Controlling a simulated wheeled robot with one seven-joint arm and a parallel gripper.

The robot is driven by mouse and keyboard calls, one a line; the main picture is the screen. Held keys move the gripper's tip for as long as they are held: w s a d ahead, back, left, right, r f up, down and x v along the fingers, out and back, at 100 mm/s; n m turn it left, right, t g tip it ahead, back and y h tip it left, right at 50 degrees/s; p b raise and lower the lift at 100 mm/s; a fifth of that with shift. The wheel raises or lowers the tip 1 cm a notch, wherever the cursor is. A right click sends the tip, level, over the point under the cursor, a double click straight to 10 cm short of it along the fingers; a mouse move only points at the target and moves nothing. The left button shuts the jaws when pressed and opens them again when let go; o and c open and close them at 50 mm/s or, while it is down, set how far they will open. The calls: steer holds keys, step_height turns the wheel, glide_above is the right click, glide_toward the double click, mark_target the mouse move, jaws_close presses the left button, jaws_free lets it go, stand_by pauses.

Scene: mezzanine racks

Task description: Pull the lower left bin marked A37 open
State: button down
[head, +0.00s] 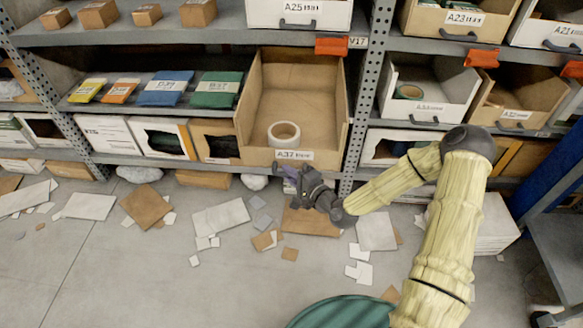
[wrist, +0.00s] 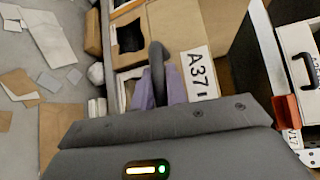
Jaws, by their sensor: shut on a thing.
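The bin marked A37 (head: 252,110) is a tan open-topped box on the lower left shelf, with a white tape roll (head: 284,134) inside near its front. Its front stands out beyond the shelf edge, so it looks at least partly pulled out. My gripper (head: 290,176) is at the bin's front, just below the A37 label. In the wrist view my gripper (wrist: 160,90) has its purple fingers shut around the dark curved handle (wrist: 157,58), beside the A37 label (wrist: 198,74). The bin's far end is partly hidden by the shelf above.
Right of an upright post (head: 372,85) are a white bin (head: 425,100) and another tan bin (head: 510,105). An orange tag (head: 331,46) hangs above A37. Cardboard and paper scraps (head: 222,217) litter the floor in front. A grey cart (head: 560,235) stands at right.

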steer(key=shift+s+d+f, duration=0.1)
steer(key=shift+d, duration=0.1)
steer(key=c, duration=1.5)
jaws_free()
steer(key=shift+o, duration=0.5)
steer(key=shift+a, duration=0.1)
steer(key=p+v, duration=0.5)
steer(key=v, duration=1.2)
steer(key=shift+s+d, duration=0.1)
steer(key=shift+d, duration=0.1)
steer(key=shift+a+f, duration=0.1)
steer(key=shift+a, duration=0.05)
